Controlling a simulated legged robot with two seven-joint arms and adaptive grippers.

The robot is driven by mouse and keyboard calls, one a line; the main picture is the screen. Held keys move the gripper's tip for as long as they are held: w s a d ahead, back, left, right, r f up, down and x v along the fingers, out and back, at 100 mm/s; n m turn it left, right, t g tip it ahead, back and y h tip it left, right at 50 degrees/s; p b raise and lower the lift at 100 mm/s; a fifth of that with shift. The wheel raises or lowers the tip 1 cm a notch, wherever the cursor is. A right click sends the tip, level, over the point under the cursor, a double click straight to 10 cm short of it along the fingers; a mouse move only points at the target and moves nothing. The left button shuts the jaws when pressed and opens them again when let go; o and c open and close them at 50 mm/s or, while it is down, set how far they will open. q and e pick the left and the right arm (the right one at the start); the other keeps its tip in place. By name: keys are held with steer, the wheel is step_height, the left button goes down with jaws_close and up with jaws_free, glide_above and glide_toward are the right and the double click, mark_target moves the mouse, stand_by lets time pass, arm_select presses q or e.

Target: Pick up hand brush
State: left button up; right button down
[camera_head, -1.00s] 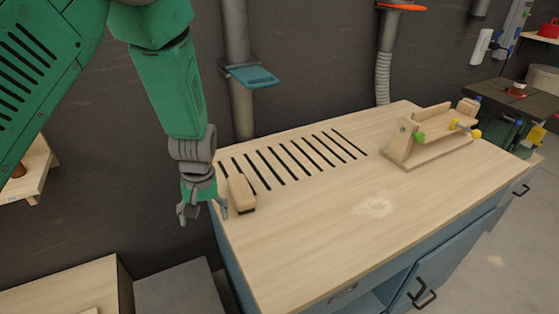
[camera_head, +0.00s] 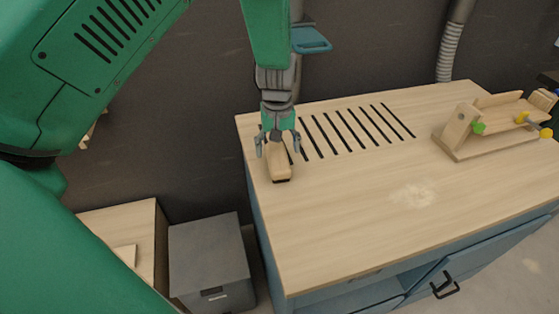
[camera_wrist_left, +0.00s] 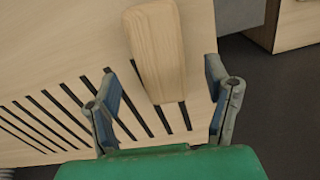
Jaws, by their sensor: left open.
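The hand brush (camera_head: 279,164) is a light wooden block with a dark lower edge. It lies on the left end of the wooden workbench (camera_head: 340,210), beside the black slots. My left gripper (camera_head: 278,143) is open above the far end of the brush, with one finger to each side of it. In the left wrist view the brush (camera_wrist_left: 155,48) extends from the top centre down to between the open fingers (camera_wrist_left: 165,108). I cannot tell whether either finger touches it. My right gripper is not in view.
A wooden jig (camera_head: 490,125) with green and yellow knobs stands at the bench's right. A blue gate handle (camera_head: 311,40) on a pipe is behind the bench. A grey box (camera_head: 210,262) stands left of it. The bench's middle is clear apart from pale dust (camera_head: 412,195).

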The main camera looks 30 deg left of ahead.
mark_target(278, 155)
arm_select(q)
step_height(278, 155, down, 5)
steer(key=shift+w+a+p, duration=0.1)
steer(key=shift+p, duration=0.2)
steer(key=c, duration=1.4)
steer(key=shift+o, duration=0.2)
steer(key=shift+r, duration=0.15)
step_height(278, 155, up, 10)
steer(key=shift+f+b, duration=0.1)
steer(key=shift+b, duration=0.2)
steer(key=shift+o, duration=1.2)
